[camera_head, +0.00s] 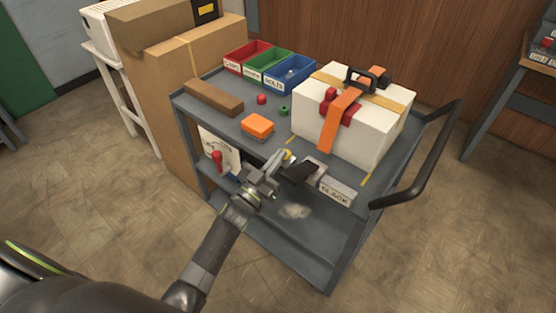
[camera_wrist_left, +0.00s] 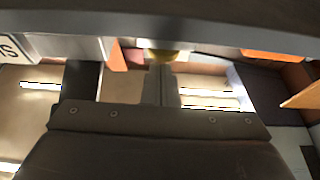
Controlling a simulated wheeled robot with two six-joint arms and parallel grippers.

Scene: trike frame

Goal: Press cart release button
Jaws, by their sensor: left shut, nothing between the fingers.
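The grey cart (camera_head: 190,105) stands in the middle of the head view. A small yellow part (camera_head: 288,155), which may be the release button, shows at the cart's near edge. It is partly hidden by my left gripper (camera_head: 283,163). The left gripper reaches in from the lower left and is shut and empty. In the left wrist view its shut fingers (camera_wrist_left: 160,84) point at a rounded yellow part (camera_wrist_left: 164,57) under a dark edge. I cannot tell whether they touch it. My right gripper is not in view.
On the cart top are a white box (camera_head: 385,140) with an orange strap, red, green and blue bins (camera_head: 290,78), a brown block (camera_head: 213,97) and an orange block (camera_head: 258,125). A labelled grey box (camera_head: 337,190) is at the near edge. Cardboard boxes (camera_head: 165,95) stand left.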

